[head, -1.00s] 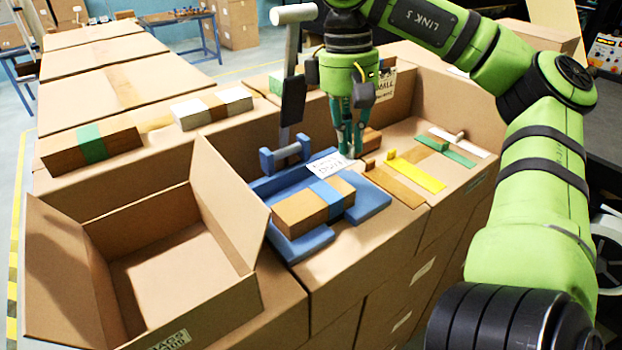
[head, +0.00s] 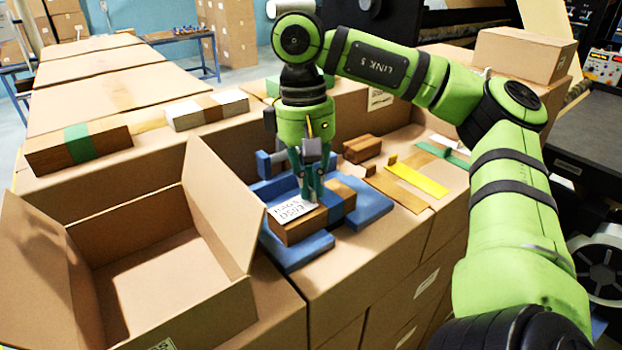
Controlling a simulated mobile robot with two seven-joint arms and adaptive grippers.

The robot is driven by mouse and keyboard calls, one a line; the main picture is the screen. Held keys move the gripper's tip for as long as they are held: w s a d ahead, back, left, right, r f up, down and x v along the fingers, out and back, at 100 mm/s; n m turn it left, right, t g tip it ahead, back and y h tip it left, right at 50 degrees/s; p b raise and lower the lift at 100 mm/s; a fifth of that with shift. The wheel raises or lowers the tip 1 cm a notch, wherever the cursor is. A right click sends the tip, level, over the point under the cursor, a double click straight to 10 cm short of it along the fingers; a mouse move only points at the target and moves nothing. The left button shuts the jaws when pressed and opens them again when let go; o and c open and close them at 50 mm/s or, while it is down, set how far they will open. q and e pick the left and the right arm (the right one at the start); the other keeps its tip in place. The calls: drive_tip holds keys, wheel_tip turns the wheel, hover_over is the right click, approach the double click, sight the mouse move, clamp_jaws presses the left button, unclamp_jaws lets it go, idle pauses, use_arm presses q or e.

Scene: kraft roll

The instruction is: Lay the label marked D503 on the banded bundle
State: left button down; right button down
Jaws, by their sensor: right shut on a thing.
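The white label (head: 290,211), with print that reads like D503 upside down, is pinched at its right edge by my right gripper (head: 312,197). The label is over the left part of the banded bundle (head: 297,231), a brown block with a blue band (head: 343,199). I cannot tell whether the label touches the bundle's top or hovers just above it. The bundle sits in a blue cradle (head: 372,203) on a carton. The gripper fingers hide part of the bundle's top and the cradle's back. My left gripper is not in view.
An open carton (head: 160,262) stands left of the cradle, its raised flap close by. Right of the cradle lie a brown block (head: 362,148), a yellow strip (head: 418,178) and a green strip (head: 443,154). Bundles with a green band (head: 80,143) and a brown band (head: 208,109) lie behind.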

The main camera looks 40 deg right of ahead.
drive_tip(key=shift+f+b, duration=0.3)
drive_tip(key=shift+f, duration=0.05)
drive_tip(key=c, duration=1.3)
unclamp_jaws()
drive_tip(key=shift+r, duration=0.1)
drive_tip(key=shift+r+p, duration=0.4)
drive_tip(key=shift+r, duration=0.05)
drive_tip(key=r, duration=0.2)
drive_tip(key=shift+w+r+b, duration=0.2)
drive_tip(key=shift+r+b, duration=0.1)
drive_tip(key=shift+r, duration=0.05)
drive_tip(key=r, duration=0.1)
drive_tip(key=r+p, duration=0.2)
drive_tip(key=shift+w, duration=0.25)
drive_tip(key=shift+r, duration=0.7)
